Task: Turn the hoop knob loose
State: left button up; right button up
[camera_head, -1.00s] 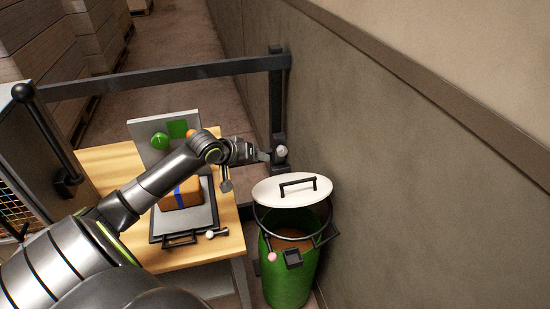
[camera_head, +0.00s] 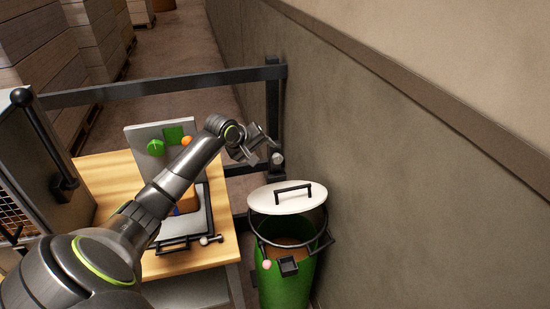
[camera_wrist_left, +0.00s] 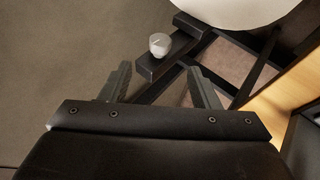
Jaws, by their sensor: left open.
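A small pale round knob (camera_head: 277,158) sits on a dark block at the foot of the black rail post. It shows as a clear knob (camera_wrist_left: 160,43) in the left wrist view, ahead of the fingers and between their lines. My left gripper (camera_head: 264,149) is open and empty beside it, apart from it. A green drum (camera_head: 285,283) stands below, with a black hoop (camera_head: 258,236) round its open top and a pink ball knob (camera_head: 267,264) at the hoop's front. I cannot tell which knob belongs to the hoop. My right gripper is out of view.
A white lid (camera_head: 287,200) with a black handle is above the drum. A wooden table (camera_head: 105,175) holds a dark tray and a grey panel (camera_head: 143,135) with green parts. The wall (camera_head: 400,170) closes off the right side; a black rail (camera_head: 160,85) runs behind.

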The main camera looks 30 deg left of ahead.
aim_at(274, 158)
pick_arm(q)
jog(key=x, duration=0.9)
jog(key=shift+w+f, duration=0.15)
jog(key=shift+f, duration=0.15)
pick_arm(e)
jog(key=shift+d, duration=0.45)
pick_arm(q)
jog(key=c, duration=1)
jog(key=shift+f+t+h+b, duration=0.1)
jog(key=shift+t+h+b, duration=0.2)
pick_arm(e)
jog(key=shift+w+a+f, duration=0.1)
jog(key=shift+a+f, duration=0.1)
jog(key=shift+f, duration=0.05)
pick_arm(q)
jog(key=o, duration=1)
